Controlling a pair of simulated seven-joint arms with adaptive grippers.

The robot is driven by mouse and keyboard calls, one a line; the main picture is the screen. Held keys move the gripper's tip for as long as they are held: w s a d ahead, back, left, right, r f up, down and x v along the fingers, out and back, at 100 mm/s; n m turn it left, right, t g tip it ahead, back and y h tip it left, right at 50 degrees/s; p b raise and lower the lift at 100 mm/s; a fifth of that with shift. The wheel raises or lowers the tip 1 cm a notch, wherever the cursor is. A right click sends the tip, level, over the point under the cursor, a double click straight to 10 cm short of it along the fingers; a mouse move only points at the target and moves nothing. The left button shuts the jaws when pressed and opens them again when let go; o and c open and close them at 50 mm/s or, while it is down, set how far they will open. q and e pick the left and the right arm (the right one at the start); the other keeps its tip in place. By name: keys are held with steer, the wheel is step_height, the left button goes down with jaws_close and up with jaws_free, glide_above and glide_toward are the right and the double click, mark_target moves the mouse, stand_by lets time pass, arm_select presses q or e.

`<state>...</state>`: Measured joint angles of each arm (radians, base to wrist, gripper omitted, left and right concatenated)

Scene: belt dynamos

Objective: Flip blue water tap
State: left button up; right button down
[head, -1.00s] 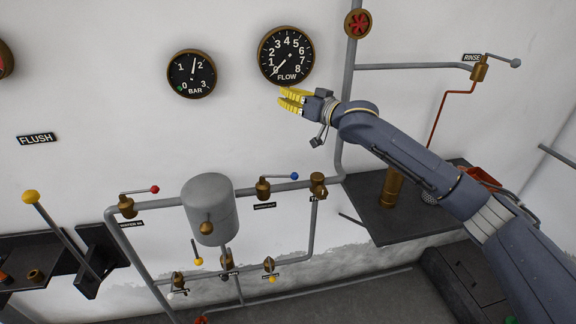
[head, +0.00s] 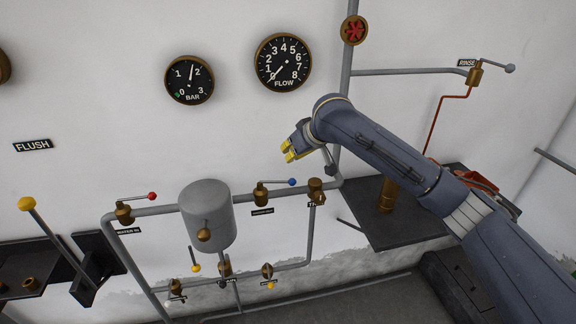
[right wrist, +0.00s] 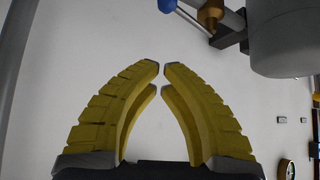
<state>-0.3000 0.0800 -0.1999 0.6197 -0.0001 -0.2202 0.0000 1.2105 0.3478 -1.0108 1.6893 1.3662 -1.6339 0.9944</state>
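The blue water tap is a brass valve (head: 261,196) on the horizontal grey pipe, with a thin lever pointing right to a blue ball knob (head: 292,181). In the right wrist view the blue knob (right wrist: 167,5) is at the top edge, beyond the fingertips and apart from them. My right gripper (head: 287,153) hangs just above the blue knob in the head view, with its yellow fingers pointing down and left. In the right wrist view the fingertips (right wrist: 161,66) are close together with a narrow gap and nothing between them. My left gripper is in neither current view.
A grey tank (head: 207,212) stands left of the blue tap. A red-knobbed tap (head: 125,211) is further left, and a brass fitting (head: 316,190) is close on the right. Gauges (head: 284,62) hang on the wall above. A dark shelf (head: 400,232) is at right.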

mark_target(277, 182)
step_height(277, 182, down, 8)
steer(key=w+a, duration=0.1)
steer(key=w, duration=0.1)
steer(key=shift+a, duration=0.3)
stand_by(0.5)
steer(key=shift+w, duration=0.1)
steer(key=shift+a, duration=0.1)
stand_by(0.3)
